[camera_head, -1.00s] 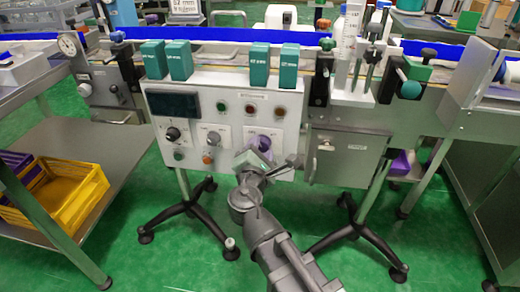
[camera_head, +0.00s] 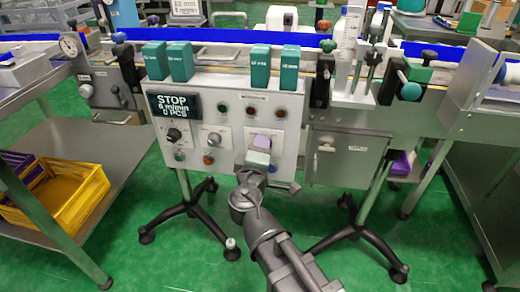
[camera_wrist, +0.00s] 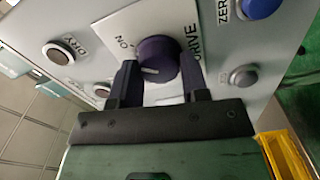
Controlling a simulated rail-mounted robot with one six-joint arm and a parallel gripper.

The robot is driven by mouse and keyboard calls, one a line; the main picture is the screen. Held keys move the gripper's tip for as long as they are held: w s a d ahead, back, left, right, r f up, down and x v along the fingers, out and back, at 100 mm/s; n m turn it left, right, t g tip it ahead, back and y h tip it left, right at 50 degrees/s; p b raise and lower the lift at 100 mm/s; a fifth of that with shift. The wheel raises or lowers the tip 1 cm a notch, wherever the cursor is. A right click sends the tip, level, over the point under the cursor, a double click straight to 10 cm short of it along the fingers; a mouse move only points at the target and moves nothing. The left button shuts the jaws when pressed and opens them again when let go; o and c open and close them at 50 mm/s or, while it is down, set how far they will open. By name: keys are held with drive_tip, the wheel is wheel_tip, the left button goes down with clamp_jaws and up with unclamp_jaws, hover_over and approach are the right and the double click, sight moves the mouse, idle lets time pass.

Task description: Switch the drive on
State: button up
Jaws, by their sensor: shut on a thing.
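The drive knob (camera_wrist: 158,52) is dark purple with a white pointer mark, on a white plate (camera_wrist: 180,18) lettered DRIVE and ON in the wrist view. My gripper (camera_wrist: 159,66) is shut on the knob, one dark finger on each side. The pointer mark lies toward the ON side; its exact setting is hard to tell. In the head view my gripper (camera_head: 258,160) is at the lower right of the control panel (camera_head: 225,112) and covers most of the knob. The panel display (camera_head: 174,106) is lit and reads STOP, 6 m/min, 0 PCS.
Other controls sit close by: a black dial (camera_head: 174,135), a grey knob (camera_head: 213,139) and a red button (camera_head: 208,159). The blue conveyor belt (camera_head: 225,35) runs above the panel. A grey box (camera_head: 345,158) stands to the right.

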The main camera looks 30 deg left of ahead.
drive_tip(key=shift+m, duration=0.8)
drive_tip(key=o, duration=0.9)
